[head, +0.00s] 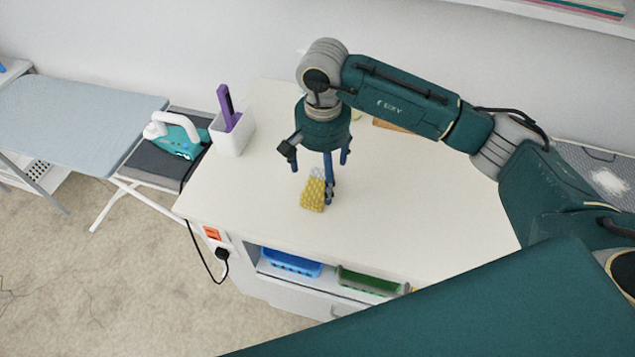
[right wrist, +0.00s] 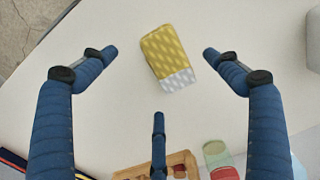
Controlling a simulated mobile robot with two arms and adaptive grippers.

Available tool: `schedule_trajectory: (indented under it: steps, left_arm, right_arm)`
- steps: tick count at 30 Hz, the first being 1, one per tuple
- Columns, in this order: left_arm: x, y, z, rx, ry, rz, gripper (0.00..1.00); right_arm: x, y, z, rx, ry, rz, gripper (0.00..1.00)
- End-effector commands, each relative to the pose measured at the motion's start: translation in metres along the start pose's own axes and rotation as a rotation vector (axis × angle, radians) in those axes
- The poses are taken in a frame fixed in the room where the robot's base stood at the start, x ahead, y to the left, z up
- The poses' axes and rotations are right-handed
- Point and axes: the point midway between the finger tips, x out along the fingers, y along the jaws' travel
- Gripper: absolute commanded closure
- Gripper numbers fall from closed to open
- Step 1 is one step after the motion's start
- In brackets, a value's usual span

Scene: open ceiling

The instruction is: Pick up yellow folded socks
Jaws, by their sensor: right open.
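The yellow folded socks (head: 313,194), with a whitish patterned end, lie on the white tabletop (head: 400,215) near its front edge. In the right wrist view the socks (right wrist: 168,52) lie between and beyond the fingertips, with clear gaps on both sides. My right gripper (head: 322,180) points down over the table at the socks, its blue fingers spread and empty. In the head view one finger overlaps the right side of the socks; whether it touches them I cannot tell. My left gripper is not in view.
A white holder (head: 232,138) with a purple item stands at the table's left back. A wooden tray (right wrist: 155,166) and a green-lidded jar (right wrist: 216,152) lie behind the socks. An iron (head: 175,135) rests on the ironing board (head: 75,110) at left. Table around the socks is clear.

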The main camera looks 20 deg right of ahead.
Motion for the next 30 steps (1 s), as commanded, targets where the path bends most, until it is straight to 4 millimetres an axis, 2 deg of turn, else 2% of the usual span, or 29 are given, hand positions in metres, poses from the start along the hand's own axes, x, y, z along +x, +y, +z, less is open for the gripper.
schedule_trajectory:
  steps: [3, 5, 8, 11, 16, 24, 30]
  left_arm:
    - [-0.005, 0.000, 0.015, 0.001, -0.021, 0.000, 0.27]
    - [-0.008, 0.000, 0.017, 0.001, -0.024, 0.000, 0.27]
    - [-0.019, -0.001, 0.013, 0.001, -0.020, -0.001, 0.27]
    - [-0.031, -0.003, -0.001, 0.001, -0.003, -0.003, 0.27]
    - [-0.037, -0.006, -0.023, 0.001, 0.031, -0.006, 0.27]
    - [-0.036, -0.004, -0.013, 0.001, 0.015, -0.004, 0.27]
    - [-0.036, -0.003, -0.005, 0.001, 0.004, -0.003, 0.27]
  right_arm:
    - [0.008, 0.000, 0.000, 0.001, 0.000, 0.000, 0.11]
    - [0.011, 0.001, 0.001, 0.001, -0.001, 0.001, 0.11]
    - [0.021, 0.002, 0.001, 0.001, -0.004, 0.003, 0.11]
    - [0.035, 0.003, 0.001, 0.002, -0.004, 0.003, 0.11]
    - [0.057, 0.001, 0.000, 0.001, -0.001, 0.000, 0.11]
    - [0.062, 0.001, -0.001, 0.000, 0.001, -0.002, 0.11]
    - [0.062, 0.001, -0.001, 0.000, 0.001, -0.001, 0.51]
